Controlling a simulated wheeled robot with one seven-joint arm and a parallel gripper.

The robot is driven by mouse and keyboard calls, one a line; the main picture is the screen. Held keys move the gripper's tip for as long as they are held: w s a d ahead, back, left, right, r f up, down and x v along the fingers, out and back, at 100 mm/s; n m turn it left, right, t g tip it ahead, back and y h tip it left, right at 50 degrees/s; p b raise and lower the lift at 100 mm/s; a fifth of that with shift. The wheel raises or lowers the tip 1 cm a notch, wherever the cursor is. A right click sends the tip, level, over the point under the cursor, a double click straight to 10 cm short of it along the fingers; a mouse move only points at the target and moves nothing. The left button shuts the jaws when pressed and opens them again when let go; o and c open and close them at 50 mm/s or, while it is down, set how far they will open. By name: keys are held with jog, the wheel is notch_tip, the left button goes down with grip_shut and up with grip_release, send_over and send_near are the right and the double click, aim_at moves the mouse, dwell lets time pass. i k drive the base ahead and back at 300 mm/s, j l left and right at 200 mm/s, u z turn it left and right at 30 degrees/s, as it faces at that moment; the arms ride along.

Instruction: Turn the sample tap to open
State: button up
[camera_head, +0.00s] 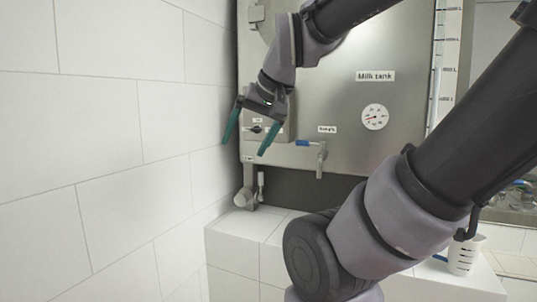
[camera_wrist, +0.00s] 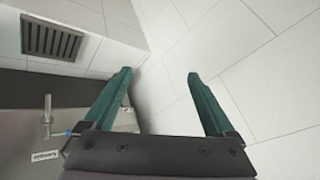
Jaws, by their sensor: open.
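The sample tap (camera_head: 319,155) sticks out from the front of the milk tank (camera_head: 400,62), below a small label. Its blue handle (camera_head: 303,143) points to the left, roughly level. My gripper (camera_head: 245,148) is open and empty, left of the tap, in front of a small control box (camera_head: 284,131) with a dark knob. In the wrist view the green fingers of my gripper (camera_wrist: 159,75) are spread apart with nothing between them. The tap (camera_wrist: 47,118) shows there at the far left, outside the fingers, with part of its blue handle (camera_wrist: 62,133).
A white tiled wall (camera_head: 110,130) stands close on the left of my gripper. A round gauge (camera_head: 375,117) is on the tank. A lower outlet valve (camera_head: 246,190) sits below the box. A white measuring jug (camera_head: 462,256) stands on the tiled ledge at right. A floor grate (camera_wrist: 52,39) shows in the wrist view.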

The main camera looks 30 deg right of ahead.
aim_at(322, 144)
jog(key=i+l+z, duration=0.15)
jog(key=z, duration=0.35)
jog(key=i+z, duration=0.3)
jog(key=z, duration=0.2)
